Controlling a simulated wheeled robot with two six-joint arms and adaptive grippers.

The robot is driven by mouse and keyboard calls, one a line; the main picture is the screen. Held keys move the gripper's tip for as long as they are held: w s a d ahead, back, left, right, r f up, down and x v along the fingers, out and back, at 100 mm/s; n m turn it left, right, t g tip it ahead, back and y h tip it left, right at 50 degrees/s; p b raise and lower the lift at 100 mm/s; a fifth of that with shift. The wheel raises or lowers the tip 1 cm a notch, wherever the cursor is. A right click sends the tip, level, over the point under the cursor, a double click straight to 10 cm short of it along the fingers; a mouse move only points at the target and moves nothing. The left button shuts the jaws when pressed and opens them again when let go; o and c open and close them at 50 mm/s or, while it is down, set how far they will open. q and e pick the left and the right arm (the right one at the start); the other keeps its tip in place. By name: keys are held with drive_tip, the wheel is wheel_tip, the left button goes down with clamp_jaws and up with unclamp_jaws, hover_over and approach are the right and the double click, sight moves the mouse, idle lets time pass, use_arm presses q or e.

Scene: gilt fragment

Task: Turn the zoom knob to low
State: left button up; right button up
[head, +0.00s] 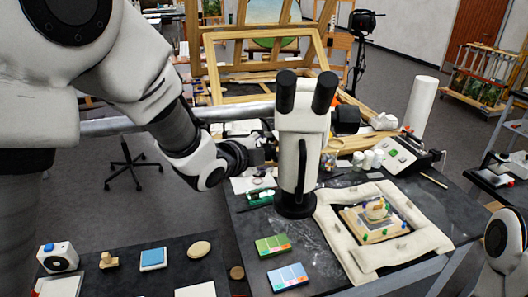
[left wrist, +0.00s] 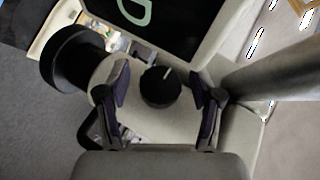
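The white microscope (head: 302,135) with two black eyepieces stands on the dark table in the head view. The left wrist view shows its pale body with a round black zoom knob (left wrist: 160,87), which has a short white mark near its upper right edge. My left gripper (left wrist: 160,92) is open, with one dark finger on each side of the knob and a visible gap on both sides. I cannot tell how far the fingertips are from the knob in depth. In the head view my left gripper (head: 238,160) is just left of the microscope; the knob is hidden there.
A framed piece with a gilt fragment (head: 376,210) lies on a padded pale cloth (head: 345,240) right of the microscope. Green and blue boxes (head: 273,245) lie in front. A white device (head: 395,153) and small jars (head: 368,160) stand behind. A wooden easel (head: 265,85) rises at the back.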

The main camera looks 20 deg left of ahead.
use_arm(q)
drive_tip(key=v, duration=0.8)
drive_tip(key=s+f+n+g+b, duration=0.1)
drive_tip(key=s+f+g+b, duration=0.15)
drive_tip(key=f, duration=1.05)
drive_tip(key=s+f+g+y+b, duration=0.15)
drive_tip(key=f+b, duration=0.25)
drive_tip(key=f, duration=0.8)
drive_tip(key=s+f+n+g+h+b, duration=0.1)
drive_tip(key=s+f+g+b, duration=0.2)
drive_tip(key=f, duration=1)
drive_tip(key=s+a+f+n+g+y+b, duration=0.1)
drive_tip(key=s+a+f+n+g+b, duration=0.1)
drive_tip(key=s+f+n, duration=0.6)
drive_tip(key=s+a+f+n+g+y+b, duration=0.2)
drive_tip(key=s+f+n, duration=0.6)
drive_tip(key=s+f, duration=0.5)
drive_tip(key=shift+a+f+g+b, duration=0.65)
drive_tip(key=shift+f+g+b, duration=0.15)
drive_tip(key=shift+g, duration=0.2)
